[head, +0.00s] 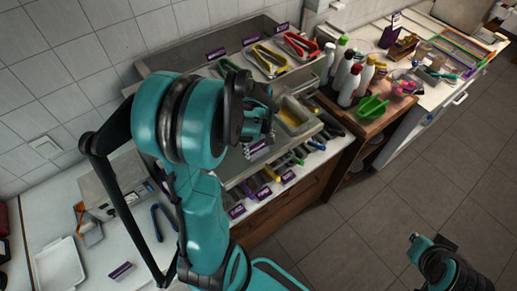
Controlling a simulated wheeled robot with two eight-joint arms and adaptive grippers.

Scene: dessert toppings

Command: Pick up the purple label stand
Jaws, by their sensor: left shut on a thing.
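My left gripper (262,138) is over the counter unit with the trays, mostly hidden behind my own teal wrist. It is shut on a small purple label stand (256,148) that shows just below its fingers; the contact itself is hard to see. Other purple label stands stand along the back ledge (216,53), along the front edge of the unit (237,211) and on the white counter at lower left (122,270). My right gripper (420,243) is at the lower right above the floor, away from the counters; its fingers are too dark and small to read.
Red (301,44) and yellow (270,59) tongs lie in trays at the back. Several bottles (349,85) and a green scoop holder (371,108) stand on the wooden cart to the right. A metal box (112,187) sits at left. The tiled floor (350,215) is clear.

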